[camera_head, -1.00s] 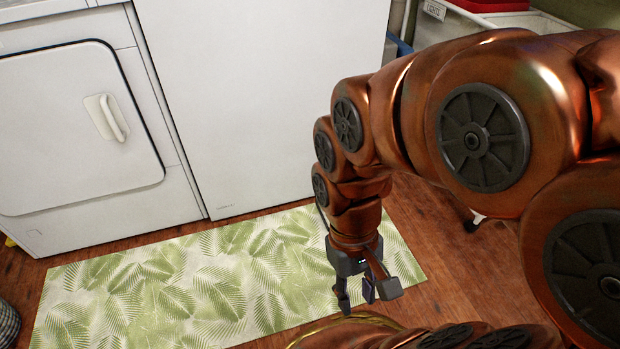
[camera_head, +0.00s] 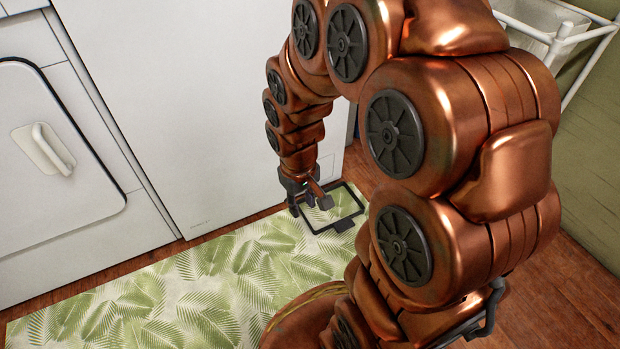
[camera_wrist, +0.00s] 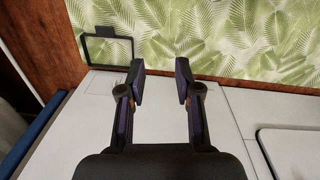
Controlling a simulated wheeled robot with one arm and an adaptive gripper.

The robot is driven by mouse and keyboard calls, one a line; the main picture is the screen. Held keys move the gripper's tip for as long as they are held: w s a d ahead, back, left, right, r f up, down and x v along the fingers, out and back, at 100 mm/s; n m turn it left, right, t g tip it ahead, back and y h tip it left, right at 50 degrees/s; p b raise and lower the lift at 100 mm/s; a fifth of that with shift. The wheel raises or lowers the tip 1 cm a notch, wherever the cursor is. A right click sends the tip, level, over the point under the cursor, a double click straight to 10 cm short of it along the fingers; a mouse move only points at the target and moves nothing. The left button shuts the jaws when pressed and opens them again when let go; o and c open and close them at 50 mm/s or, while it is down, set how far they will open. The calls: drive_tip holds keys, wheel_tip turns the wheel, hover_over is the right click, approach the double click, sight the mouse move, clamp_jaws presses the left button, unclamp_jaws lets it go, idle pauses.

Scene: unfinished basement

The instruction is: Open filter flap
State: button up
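A thin dark rectangular frame with a small tab (camera_head: 344,226), apparently the filter flap, sticks out low at the right end of the white appliance front (camera_head: 210,120). The patterned mat shows through its middle. In the wrist view the flap's tab (camera_wrist: 103,31) points away from the appliance, and the frame's near edge lies along the appliance's bottom edge. A faint square outline marks the panel beside it. My gripper (camera_head: 302,207) is at the flap's left side in the head view. In the wrist view its two fingers (camera_wrist: 160,78) are apart with nothing between them; contact with the flap is unclear.
A green leaf-patterned mat (camera_head: 190,290) lies on the wooden floor (camera_head: 560,290) before the appliance. A white appliance with a handled door (camera_head: 42,150) stands at left. A white rack (camera_head: 575,45) is at the back right. Floor at the right is open.

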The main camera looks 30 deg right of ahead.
drive_tip(key=w+d+f+t+b, duration=0.1)
drive_tip(key=w+d+f+t, duration=0.2)
drive_tip(key=w+d+f, duration=0.5)
drive_tip(key=w+d+f+t+b, duration=0.1)
drive_tip(key=w+d+f+t, duration=0.3)
drive_tip(key=w+f, duration=0.8)
drive_tip(key=w+d+f+m+t+b, duration=0.1)
drive_tip(key=w+d+f+t+b, duration=0.15)
drive_tip(key=d+f+t, duration=0.6)
drive_tip(key=w+d+f+g+b, duration=0.1)
drive_tip(key=w+f+g+b, duration=0.1)
drive_tip(key=w+f, duration=0.4)
drive_tip(key=shift+w+d+h+b, duration=0.35)
drive_tip(key=shift+w+h+b, duration=0.05)
drive_tip(key=shift+w, duration=0.6)
drive_tip(key=shift+f, duration=0.1)
clamp_jaws()
